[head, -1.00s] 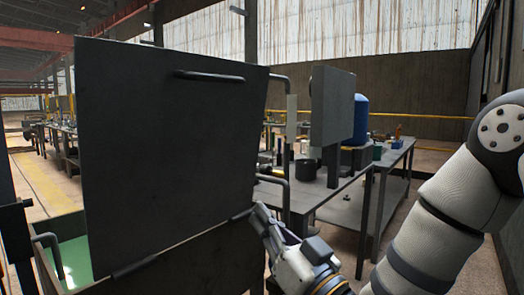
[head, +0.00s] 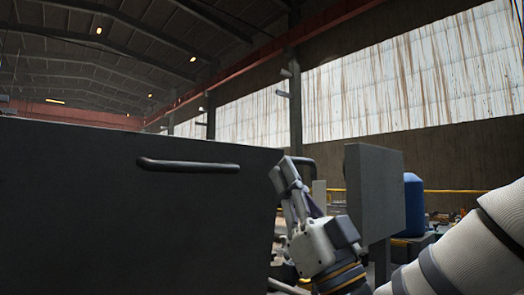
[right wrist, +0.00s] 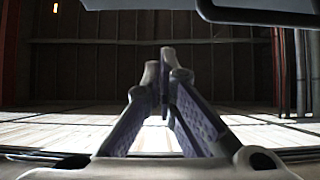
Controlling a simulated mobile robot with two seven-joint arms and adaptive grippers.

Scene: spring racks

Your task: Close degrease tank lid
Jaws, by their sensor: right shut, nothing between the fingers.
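The degrease tank lid (head: 120,225) is a dark grey flat panel standing upright in the head view, with a black bar handle (head: 188,166) near its top edge. The tank itself is out of the head view now. My right gripper (head: 283,168) is at the lid's upper right edge; whether it touches is unclear. Its fingers are shut and empty, also seen converging in the right wrist view (right wrist: 166,62). A dark looped bar (right wrist: 258,14) crosses the top right of that view, apart from the fingertips. My left gripper is not in view.
A grey upright panel (head: 375,192) and a blue drum (head: 413,205) stand beyond the gripper on the right. A yellow rail (head: 450,192) runs along the far wall. The space above the lid looks clear.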

